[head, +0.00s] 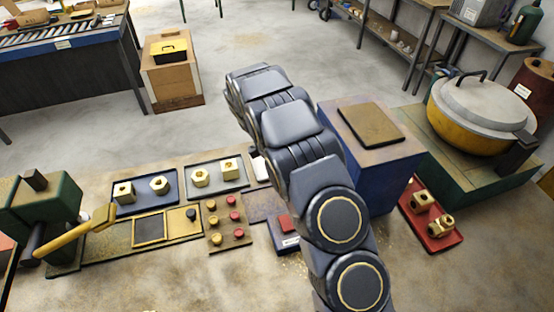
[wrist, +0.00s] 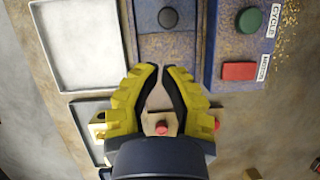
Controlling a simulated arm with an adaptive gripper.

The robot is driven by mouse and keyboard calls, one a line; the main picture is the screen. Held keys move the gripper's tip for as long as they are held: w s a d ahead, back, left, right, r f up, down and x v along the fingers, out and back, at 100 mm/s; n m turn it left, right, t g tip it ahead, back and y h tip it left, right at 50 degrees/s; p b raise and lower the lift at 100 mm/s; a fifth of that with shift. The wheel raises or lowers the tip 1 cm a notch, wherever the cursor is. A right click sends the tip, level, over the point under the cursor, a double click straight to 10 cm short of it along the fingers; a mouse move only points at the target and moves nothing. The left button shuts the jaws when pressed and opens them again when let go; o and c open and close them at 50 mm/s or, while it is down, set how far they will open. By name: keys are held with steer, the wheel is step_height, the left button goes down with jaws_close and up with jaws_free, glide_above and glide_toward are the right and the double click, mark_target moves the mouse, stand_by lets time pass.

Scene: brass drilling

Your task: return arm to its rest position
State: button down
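My arm rises from the lower right of the head view and reaches up and left over the bench (head: 165,265). My gripper is hidden behind the arm there. In the wrist view my gripper (wrist: 160,69) points at the bench, its yellow fingers with black pads drawn together at the tips. Only a thin gap shows between them, and nothing is held there. Beyond the tips is a blue-grey panel with a black round button (wrist: 168,17).
A blue tray (head: 145,201) and a dark tray (head: 216,187) hold brass parts. A peg board (head: 228,247), a button box (head: 289,243), a green press (head: 60,210) with a yellow handle, a blue box (head: 385,185) and a red tray (head: 440,245) stand around the arm.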

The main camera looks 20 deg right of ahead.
steer(key=s+r+m+y, duration=0.1)
steer(key=s+r+m, duration=0.8)
steer(key=s+r, duration=0.65)
steer(key=s+a+r+m+y, duration=0.1)
steer(key=s+a+r+m, duration=0.1)
steer(key=s, duration=0.8)
steer(key=s+a+r+m+g+y, duration=0.1)
steer(key=s+a+m, duration=0.3)
steer(key=s, duration=0.6)
steer(key=shift+s+a+r+m+y, duration=0.35)
steer(key=shift+r+m+y, duration=0.2)
steer(key=shift+r, duration=0.25)
